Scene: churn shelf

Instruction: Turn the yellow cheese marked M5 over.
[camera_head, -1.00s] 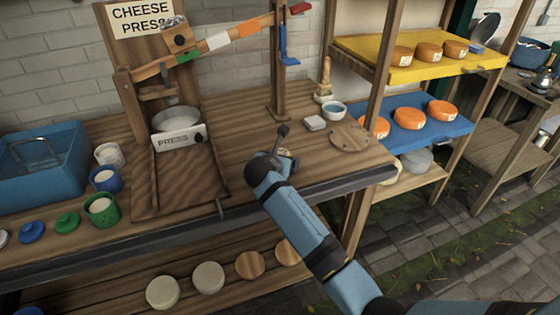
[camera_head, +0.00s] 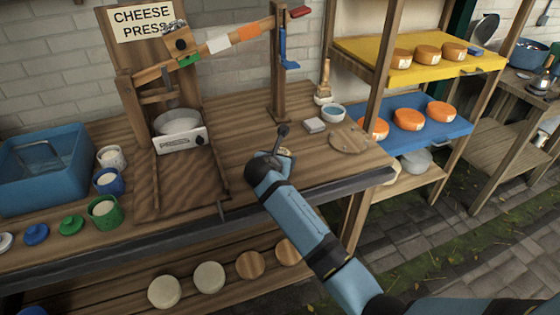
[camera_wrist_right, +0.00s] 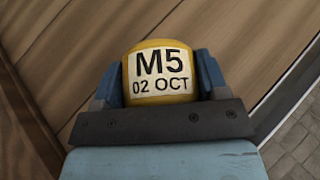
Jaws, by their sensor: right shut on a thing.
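The yellow cheese marked M5 (camera_wrist_right: 160,62) is between the two blue fingers of my right gripper (camera_wrist_right: 158,82), which is shut on it. Its white label faces the wrist camera and reads "M5 02 OCT" upright. In the head view my right gripper (camera_head: 285,155) is over the right part of the wooden bench. My dark wrist hides most of the cheese there. I cannot tell whether the cheese touches the bench top. My left gripper is not in view.
The cheese press (camera_head: 180,137) stands left of my gripper. A round wooden board (camera_head: 350,140), a blue-filled bowl (camera_head: 333,112) and a small pale block (camera_head: 314,125) lie to the right. Orange cheeses sit on yellow (camera_head: 375,46) and blue (camera_head: 440,133) shelf boards. The bench between press and gripper is clear.

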